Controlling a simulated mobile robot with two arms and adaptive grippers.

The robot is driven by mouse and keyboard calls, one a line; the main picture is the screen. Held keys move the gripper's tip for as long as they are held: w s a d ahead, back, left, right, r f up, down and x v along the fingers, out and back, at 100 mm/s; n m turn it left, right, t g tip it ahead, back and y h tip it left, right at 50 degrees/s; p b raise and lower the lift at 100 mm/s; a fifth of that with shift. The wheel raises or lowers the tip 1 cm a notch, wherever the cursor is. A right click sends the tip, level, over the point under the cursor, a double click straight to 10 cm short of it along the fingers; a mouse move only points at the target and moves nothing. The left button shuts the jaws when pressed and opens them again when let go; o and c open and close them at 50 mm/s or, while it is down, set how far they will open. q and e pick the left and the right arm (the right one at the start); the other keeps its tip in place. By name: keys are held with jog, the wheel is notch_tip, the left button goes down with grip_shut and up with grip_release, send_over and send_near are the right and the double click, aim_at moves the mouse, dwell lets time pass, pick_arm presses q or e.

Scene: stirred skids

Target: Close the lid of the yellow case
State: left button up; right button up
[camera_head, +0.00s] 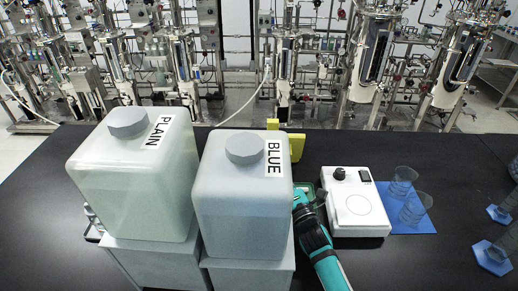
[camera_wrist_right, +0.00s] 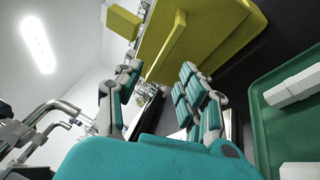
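The yellow case (camera_head: 297,147) is mostly hidden behind the tank marked BLUE in the head view; a yellow upright part shows at its right edge. In the right wrist view the yellow case (camera_wrist_right: 218,30) fills the top, with a raised yellow panel along its left side. I cannot tell for sure how far the lid is open. My right gripper (camera_wrist_right: 158,95) has its two teal fingers spread, with nothing between them, just below the case in that picture. In the head view my right arm comes up beside the BLUE tank, with the fingers partly hidden. My left gripper does not show.
The BLUE tank (camera_head: 243,190) and the PLAIN tank (camera_head: 135,180) block much of the table. A white stirrer (camera_head: 352,210) and beakers on a blue mat (camera_head: 415,226) stand to the right. A green tray (camera_wrist_right: 262,120) with white pieces is close to my right gripper.

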jog(key=x, duration=0.7)
jog(key=shift+w+p, duration=0.25)
jog(key=shift+p, duration=0.05)
jog(key=shift+c, duration=0.2)
jog(key=shift+f, duration=0.1)
grip_shut()
